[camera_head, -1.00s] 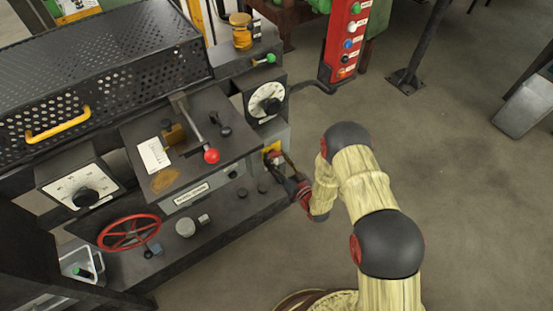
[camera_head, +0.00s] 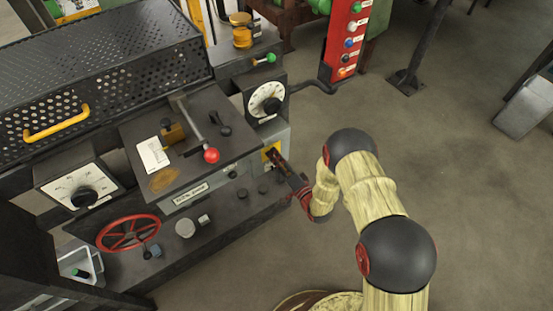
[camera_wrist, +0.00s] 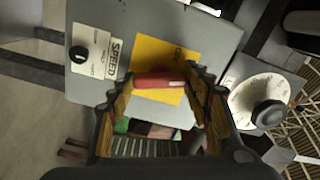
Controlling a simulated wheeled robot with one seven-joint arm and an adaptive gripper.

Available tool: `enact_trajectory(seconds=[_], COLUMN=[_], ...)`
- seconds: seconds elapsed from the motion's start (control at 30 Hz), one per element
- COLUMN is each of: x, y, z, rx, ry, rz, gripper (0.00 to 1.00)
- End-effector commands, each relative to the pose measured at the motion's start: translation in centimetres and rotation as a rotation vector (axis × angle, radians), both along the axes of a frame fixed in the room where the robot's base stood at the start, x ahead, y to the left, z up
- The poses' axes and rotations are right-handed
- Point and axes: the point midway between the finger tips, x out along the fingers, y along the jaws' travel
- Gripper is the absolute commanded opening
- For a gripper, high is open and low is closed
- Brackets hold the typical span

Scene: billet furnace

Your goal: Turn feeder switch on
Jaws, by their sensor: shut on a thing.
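The feeder switch is a red handle (camera_wrist: 160,81) in front of a yellow plate (camera_wrist: 176,57) on a grey panel, seen in the wrist view. The handle lies crosswise between my two fingertips. My gripper (camera_wrist: 160,92) is shut on it, with a finger pad at each end. In the head view my gripper (camera_head: 279,160) is at the yellow plate (camera_head: 266,151) on the right side of the machine, and it hides the handle there. Which position the switch is in cannot be told.
Beside the yellow plate in the wrist view are a SPEED label with a black knob (camera_wrist: 79,54) and a white dial (camera_wrist: 262,101). A red-knobbed lever (camera_head: 211,155) and a red handwheel (camera_head: 129,233) are to the left. The floor right of my arm is free.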

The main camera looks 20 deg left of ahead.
Motion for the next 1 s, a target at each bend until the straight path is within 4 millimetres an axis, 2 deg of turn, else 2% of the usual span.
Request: enact_trajectory(seconds=[0.43,1.0], x=[0.14,0.16], y=[-0.07,-0.09], z=[0.02,0.0], rx=[0.19,0.24], ry=[0.223,0.281], rz=[-0.003,-0.004], gripper=[0.24,0.24])
